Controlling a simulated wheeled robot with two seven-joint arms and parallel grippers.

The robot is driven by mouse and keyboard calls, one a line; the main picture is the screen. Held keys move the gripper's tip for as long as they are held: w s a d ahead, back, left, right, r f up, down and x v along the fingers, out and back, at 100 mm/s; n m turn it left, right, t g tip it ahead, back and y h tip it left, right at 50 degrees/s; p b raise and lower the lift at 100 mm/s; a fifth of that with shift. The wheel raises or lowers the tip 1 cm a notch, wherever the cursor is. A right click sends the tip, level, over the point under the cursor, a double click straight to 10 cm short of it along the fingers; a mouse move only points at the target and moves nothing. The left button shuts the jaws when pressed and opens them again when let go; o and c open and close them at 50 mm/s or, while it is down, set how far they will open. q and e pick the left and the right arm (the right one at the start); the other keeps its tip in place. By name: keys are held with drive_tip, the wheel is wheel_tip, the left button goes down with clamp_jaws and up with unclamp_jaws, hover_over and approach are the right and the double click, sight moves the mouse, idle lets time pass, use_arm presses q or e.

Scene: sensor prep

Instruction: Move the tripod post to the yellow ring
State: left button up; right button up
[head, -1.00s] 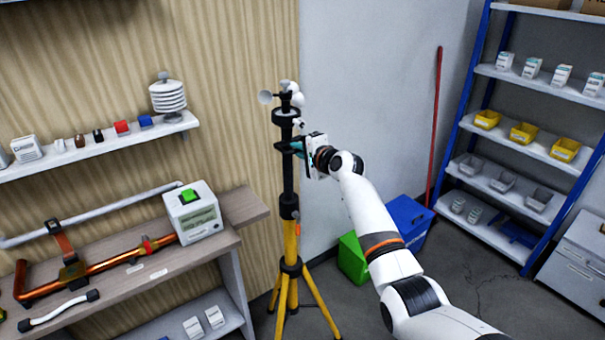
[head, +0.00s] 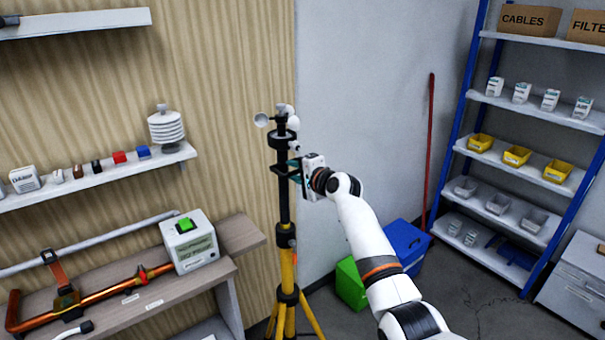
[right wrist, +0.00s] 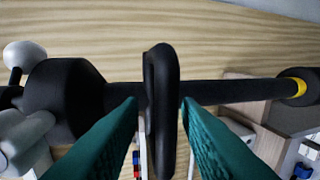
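The tripod post (head: 284,200) stands upright on yellow legs (head: 286,310) before the wood-panelled wall. It is black above, with grey-white cups at its top. A black loop handle juts from its upper part; in the right wrist view the loop (right wrist: 161,120) stands between my teal fingers. My right gripper (head: 293,170) is at this handle, to the right of the post. The right wrist view shows its fingers (right wrist: 160,103) on either side of the loop, with narrow gaps, so it looks open around it. I see no yellow ring on the floor. My left gripper is out of view.
A bench (head: 240,234) with a white meter box (head: 190,242) and copper pipe stands left of the tripod. A green bin (head: 350,283) and a blue bin (head: 408,245) are behind my right arm. A blue-framed rack (head: 465,120) stands right. Some grey floor shows in front of it.

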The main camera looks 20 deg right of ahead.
drive_tip(key=b+v, duration=0.3)
drive_tip(key=v, duration=0.9)
